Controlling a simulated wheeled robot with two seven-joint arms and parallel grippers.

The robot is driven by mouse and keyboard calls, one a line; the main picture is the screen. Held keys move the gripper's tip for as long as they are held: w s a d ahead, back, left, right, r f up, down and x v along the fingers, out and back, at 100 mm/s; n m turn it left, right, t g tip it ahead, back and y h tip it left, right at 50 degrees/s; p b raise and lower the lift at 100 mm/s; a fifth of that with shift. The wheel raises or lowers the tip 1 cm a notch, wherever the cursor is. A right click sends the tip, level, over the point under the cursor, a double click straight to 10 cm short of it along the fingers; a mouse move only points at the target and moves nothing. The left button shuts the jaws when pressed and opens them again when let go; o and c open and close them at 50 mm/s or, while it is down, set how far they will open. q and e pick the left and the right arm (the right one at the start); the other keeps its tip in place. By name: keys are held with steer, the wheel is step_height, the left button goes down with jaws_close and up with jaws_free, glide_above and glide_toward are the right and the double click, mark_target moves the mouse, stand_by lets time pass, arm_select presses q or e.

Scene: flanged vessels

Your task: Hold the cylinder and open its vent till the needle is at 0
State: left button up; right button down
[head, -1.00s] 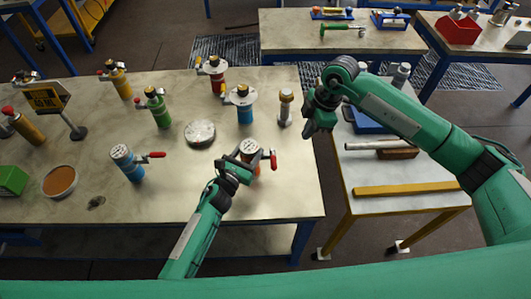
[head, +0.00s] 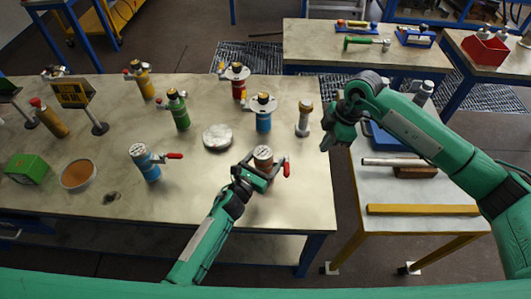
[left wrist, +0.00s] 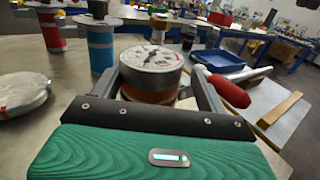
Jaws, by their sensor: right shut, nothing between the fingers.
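A short cylinder with a brown-orange body and a white gauge top (head: 263,154) stands upright near the table's front right. A red-handled lever (head: 286,168) sticks out to its right; the lever also shows in the left wrist view (left wrist: 229,90). My left gripper (head: 259,172) has a finger on each side of this cylinder (left wrist: 152,68). Whether both fingers press on it is unclear. The gauge has dark markings, but its needle reading is too small to tell. My right gripper (head: 332,142) is shut and empty, above the gap right of the table.
A blue cylinder with a gauge and red lever (head: 147,164) stands left of it. A round silver disc (head: 217,137), a flanged blue vessel (head: 263,113) and a grey post (head: 304,118) stand behind. A side table (head: 400,228) holds bars at right.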

arm_select(q)
steer(key=shift+f, duration=0.1)
steer(key=v, duration=1.2)
